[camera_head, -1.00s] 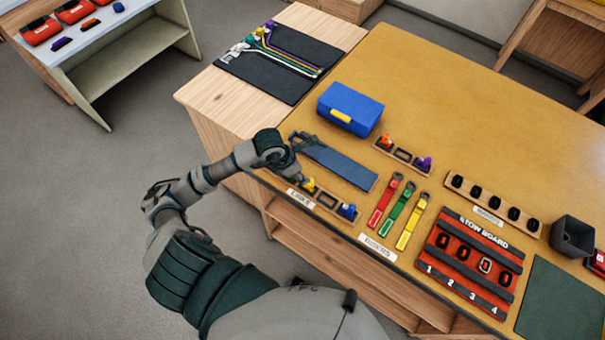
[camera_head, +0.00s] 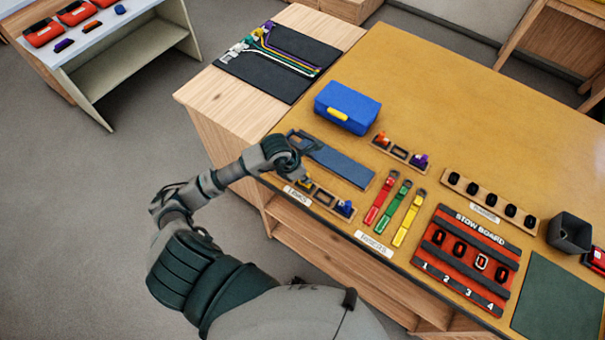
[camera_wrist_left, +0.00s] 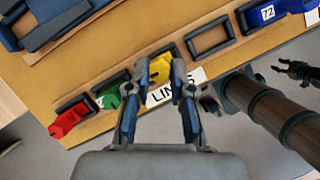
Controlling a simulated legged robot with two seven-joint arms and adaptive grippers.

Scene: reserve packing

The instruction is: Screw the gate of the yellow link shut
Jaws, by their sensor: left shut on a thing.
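The yellow link (camera_head: 305,181) sits in the wooden rack at the table's front edge, behind the LINKS label. In the left wrist view the yellow link (camera_wrist_left: 160,68) shows between the fingertips of my left gripper (camera_wrist_left: 163,62). The fingers are closed on it from both sides, and they hide part of it. In the head view my left gripper (camera_head: 301,175) reaches over the rack from the left and covers much of the link. Its gate cannot be made out. A small dark claw, seemingly my right gripper (camera_wrist_left: 298,72), shows at the right of the wrist view.
Red (camera_wrist_left: 67,120) and green (camera_wrist_left: 110,97) links sit left of the yellow one. An empty slot (camera_wrist_left: 208,38) and a blue link (camera_wrist_left: 282,12) are to its right.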

